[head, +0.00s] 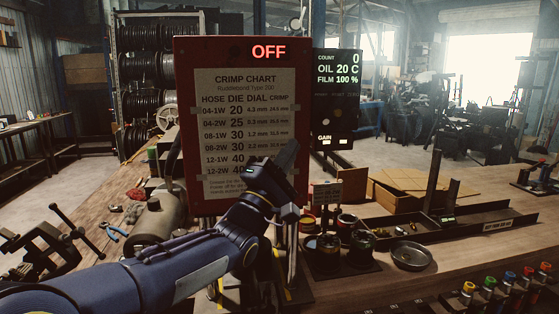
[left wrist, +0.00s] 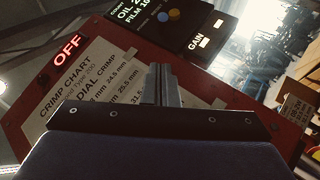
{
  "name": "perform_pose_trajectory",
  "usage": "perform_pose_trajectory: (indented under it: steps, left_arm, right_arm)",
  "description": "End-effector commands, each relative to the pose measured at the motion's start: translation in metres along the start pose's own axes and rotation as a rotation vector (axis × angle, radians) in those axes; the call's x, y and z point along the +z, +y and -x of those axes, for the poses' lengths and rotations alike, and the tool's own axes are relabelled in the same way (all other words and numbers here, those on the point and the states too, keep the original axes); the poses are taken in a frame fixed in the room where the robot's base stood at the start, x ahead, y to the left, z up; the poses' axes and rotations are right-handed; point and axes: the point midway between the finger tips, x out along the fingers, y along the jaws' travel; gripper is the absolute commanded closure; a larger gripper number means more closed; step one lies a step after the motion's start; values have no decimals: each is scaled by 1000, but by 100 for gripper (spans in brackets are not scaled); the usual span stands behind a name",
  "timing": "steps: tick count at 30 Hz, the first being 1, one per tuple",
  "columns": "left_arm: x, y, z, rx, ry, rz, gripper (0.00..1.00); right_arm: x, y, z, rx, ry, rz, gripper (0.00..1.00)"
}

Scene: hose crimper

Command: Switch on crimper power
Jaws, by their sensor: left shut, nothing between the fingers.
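The crimper (head: 240,56) has an upright red panel with a lit red "OFF" sign at its top and a paper crimp chart (head: 232,110) on its face. The tilted "OFF" sign and chart also show in the left wrist view (left wrist: 68,50). A black display box (head: 337,90) stands at its right, reading count 0, oil 20 C and film 100 %. My left gripper (head: 289,155) is shut and empty, in front of the panel's lower right part. Its closed fingers also show in the left wrist view (left wrist: 161,84). I cannot make out a power switch. My right gripper is not in view.
A vise (head: 50,245) and blue pliers (head: 114,231) are at the left. Colored-top bottles (head: 489,284) stand at front right.

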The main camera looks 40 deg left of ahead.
Motion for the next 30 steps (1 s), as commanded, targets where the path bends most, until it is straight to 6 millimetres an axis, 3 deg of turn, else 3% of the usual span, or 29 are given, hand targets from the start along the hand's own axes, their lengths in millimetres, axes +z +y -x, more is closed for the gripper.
perform_pose_trajectory:
  steps: [3, 9, 30]
  left_arm:
    - [0, 2, -28, -1, 0, 1, 100]
    - [21, 2, -47, 0, -1, 2, 100]
    - [30, 2, -53, -11, 12, 13, 100]
  right_arm:
    - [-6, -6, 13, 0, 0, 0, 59]
    - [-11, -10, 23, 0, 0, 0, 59]
    - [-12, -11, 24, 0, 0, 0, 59]
